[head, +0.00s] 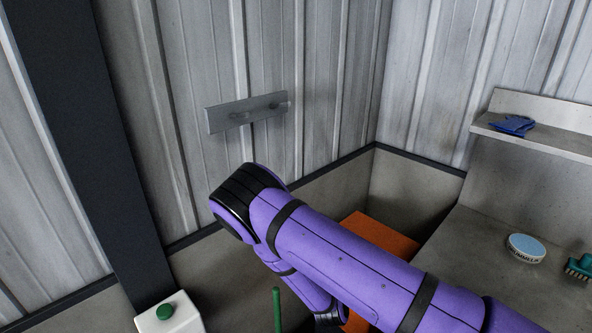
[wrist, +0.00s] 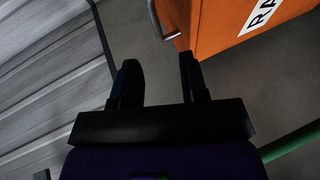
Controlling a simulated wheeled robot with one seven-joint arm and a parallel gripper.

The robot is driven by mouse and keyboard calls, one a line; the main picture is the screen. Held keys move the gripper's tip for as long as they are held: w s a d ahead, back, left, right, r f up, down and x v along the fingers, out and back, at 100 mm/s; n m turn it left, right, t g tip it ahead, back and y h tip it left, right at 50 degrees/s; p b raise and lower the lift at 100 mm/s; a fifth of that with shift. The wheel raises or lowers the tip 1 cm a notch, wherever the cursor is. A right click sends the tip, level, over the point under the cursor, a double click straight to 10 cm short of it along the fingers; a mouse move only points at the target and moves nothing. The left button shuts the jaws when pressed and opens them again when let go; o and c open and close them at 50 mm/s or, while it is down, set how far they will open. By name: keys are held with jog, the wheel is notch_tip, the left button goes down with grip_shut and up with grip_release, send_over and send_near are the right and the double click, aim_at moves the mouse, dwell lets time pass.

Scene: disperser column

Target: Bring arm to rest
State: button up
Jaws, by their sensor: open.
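My purple arm crosses the lower middle of the head view, bent at a black-banded elbow, with the forearm folded back under it. My gripper (wrist: 158,82) is in the wrist view, its two dark fingers apart with nothing between them. It hangs above the grey floor, close to an orange cabinet (wrist: 220,25) with a metal handle (wrist: 158,22). In the head view the fingers are hidden below the arm.
The orange cabinet (head: 381,238) stands partly behind my arm. A grey hook board (head: 246,112) is on the wall. A white container with a green cap (head: 168,317) and a green pole (head: 277,308) stand low. Right, a counter (head: 470,245) holds a round tin (head: 525,249) and teal brush (head: 580,267); a blue cloth (head: 513,125) lies on a shelf.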

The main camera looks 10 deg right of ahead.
jog(key=w+a+r+m+g+y, duration=0.2)
jog(key=r+m, duration=0.1)
jog(key=r, duration=0.5)
jog(key=w+a+r+m+g+y, duration=0.1)
jog(key=a+r+m+g+y, duration=0.15)
jog(key=r, duration=0.55)
jog(key=s+d+r+m+g+y, duration=0.1)
jog(key=s+r+y, duration=0.1)
jog(key=r, duration=0.7)
jog(key=s+d+r+m+y, duration=0.1)
jog(key=s+r+m, duration=0.1)
jog(key=r, duration=0.6)
jog(key=s+d+r+g+y, duration=0.1)
jog(key=s+d+r, duration=0.1)
jog(key=s+r, duration=0.45)
jog(key=s+d+r+y, duration=0.1)
jog(key=s+d+r, duration=0.2)
jog(key=s+r, duration=0.4)
jog(key=s+d+r+m+h, duration=0.1)
jog(key=s+d+r, duration=0.1)
jog(key=s, duration=0.6)
jog(key=s+d+r+m+g+h, duration=0.1)
jog(key=s+d+r, duration=0.2)
jog(key=s, duration=0.5)
jog(key=shift+s+d+r, duration=0.25)
jog(key=shift+d+r, duration=0.05)
jog(key=shift+r, duration=0.5)
jog(key=shift+h, duration=0.25)
